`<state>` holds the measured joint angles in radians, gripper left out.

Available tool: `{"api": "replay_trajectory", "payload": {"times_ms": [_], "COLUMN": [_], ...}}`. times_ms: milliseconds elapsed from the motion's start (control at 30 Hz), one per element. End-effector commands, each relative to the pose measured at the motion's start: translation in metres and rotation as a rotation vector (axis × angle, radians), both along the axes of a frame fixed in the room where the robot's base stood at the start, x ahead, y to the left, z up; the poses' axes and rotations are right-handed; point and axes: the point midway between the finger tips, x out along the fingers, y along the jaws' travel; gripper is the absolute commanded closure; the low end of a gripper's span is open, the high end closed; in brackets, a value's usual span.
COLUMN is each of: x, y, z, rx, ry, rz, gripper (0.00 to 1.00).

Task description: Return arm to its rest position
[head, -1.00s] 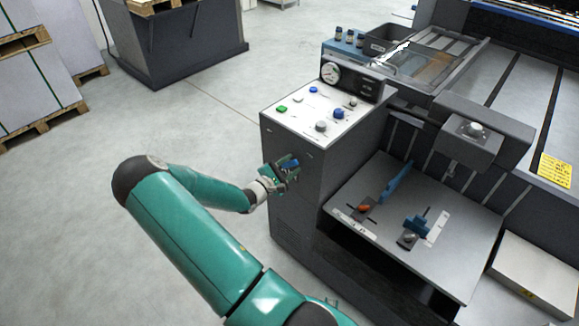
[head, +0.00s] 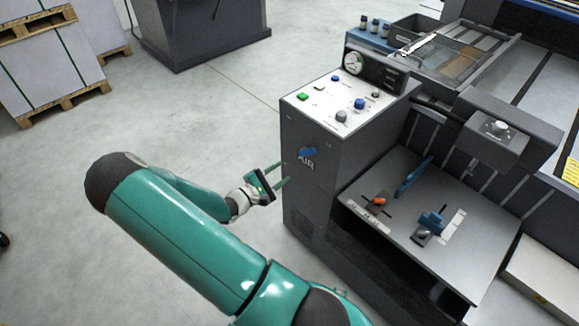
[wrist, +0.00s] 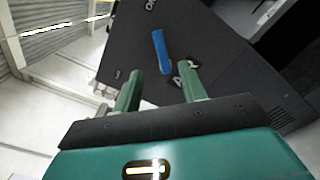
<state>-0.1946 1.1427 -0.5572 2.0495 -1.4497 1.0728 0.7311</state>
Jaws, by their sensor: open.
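My gripper (head: 281,175) is open and empty, with its two green fingers apart just left of the dark machine cabinet (head: 310,195). A blue handle (head: 307,153) sits on the cabinet's side panel, above white lettering that reads "AIR". In the wrist view the blue handle (wrist: 161,51) lies ahead of my gripper (wrist: 158,76), beyond the fingertips. A gap shows between the fingers and the handle. My teal arm reaches in from the bottom of the head view.
A control panel (head: 335,105) with coloured buttons and a gauge tops the cabinet. A grey table (head: 465,245) with blue and orange parts is to its right. Pallets (head: 60,112) with stacks stand at the upper left. Open floor (head: 190,110) lies left of the cabinet.

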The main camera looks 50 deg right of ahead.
Motion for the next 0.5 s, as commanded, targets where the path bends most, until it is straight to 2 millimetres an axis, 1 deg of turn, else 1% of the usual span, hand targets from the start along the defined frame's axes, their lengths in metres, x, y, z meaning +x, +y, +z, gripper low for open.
{"api": "replay_trajectory", "payload": {"times_ms": [33,133,500], "x": [0.0009,0.0007,0.0008], "y": [0.0043,0.0077,0.0076], "z": [0.0001,-0.0001,-0.0002], "rx": [0.0,0.0,0.0], "ry": [0.0,0.001,0.001], "rz": [0.001,0.0,0.0], "gripper": [0.58,0.58,0.58]}}
